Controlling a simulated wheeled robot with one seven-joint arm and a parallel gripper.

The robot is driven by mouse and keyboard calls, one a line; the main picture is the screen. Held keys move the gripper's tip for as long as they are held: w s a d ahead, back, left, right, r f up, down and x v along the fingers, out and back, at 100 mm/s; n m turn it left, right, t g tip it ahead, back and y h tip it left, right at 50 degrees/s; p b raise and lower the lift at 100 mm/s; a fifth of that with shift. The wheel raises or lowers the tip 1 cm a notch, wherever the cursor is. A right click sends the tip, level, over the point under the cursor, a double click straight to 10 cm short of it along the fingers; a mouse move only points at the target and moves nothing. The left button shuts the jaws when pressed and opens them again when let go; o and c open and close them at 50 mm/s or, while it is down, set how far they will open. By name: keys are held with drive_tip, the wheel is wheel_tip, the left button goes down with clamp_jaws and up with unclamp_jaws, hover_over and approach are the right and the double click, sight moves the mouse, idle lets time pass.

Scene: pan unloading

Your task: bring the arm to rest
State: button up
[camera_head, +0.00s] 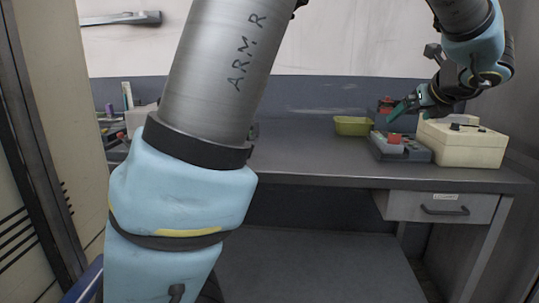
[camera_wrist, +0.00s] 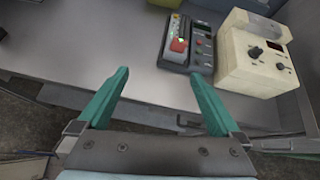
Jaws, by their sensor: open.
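My gripper (camera_wrist: 157,90) has two green fingers, spread apart with nothing between them in the wrist view. In the head view my gripper (camera_head: 397,110) is at the upper right, at the end of my raised arm. It appears near a dark device with red parts (camera_head: 394,138) and a cream box (camera_head: 462,144) on the table. In the wrist view the bare grey table top (camera_wrist: 130,50) lies beyond the fingers. A large grey and light blue link of my arm fills the left middle of the head view and hides part of the table.
A yellow-green container (camera_head: 353,126) stands on the table left of the dark device. A drawer (camera_head: 440,207) hangs under the table's right end. Small items (camera_head: 125,100) stand at the table's far left. The table's middle is clear.

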drive_tip(key=w+a+f+n+g+y, duration=0.1)
drive_tip(key=a+f+n+g, duration=0.1)
drive_tip(key=a+f+n, duration=0.35)
drive_tip(key=a+f+n+g+y, duration=0.1)
drive_tip(key=a+f+n+g, duration=0.15)
drive_tip(key=a, duration=0.65)
drive_tip(key=w+a+f+n+g, duration=0.1)
drive_tip(key=a+f+n, duration=0.35)
drive_tip(key=a, duration=0.25)
drive_tip(key=s+a+f+n+g, duration=0.1)
drive_tip(key=s+a+f+n, duration=0.2)
drive_tip(key=a+n, duration=0.35)
drive_tip(key=s+a+f+n+g+h, duration=0.1)
drive_tip(key=s+a+f+n, duration=0.1)
drive_tip(key=s+a+n, duration=0.35)
drive_tip(key=s+a+f+n+g, duration=0.1)
drive_tip(key=s+a+f+n, duration=0.15)
drive_tip(key=a+n, duration=0.6)
wheel_tip(320, 180, down, 12)
drive_tip(key=s+d+n+g+b, duration=0.1)
drive_tip(key=d+b, duration=0.1)
drive_tip(key=b, duration=0.9)
wheel_tip(320, 180, up, 18)
drive_tip(key=p, duration=1.8)
drive_tip(key=shift+f, duration=0.15)
drive_tip(key=shift+c, duration=0.3)
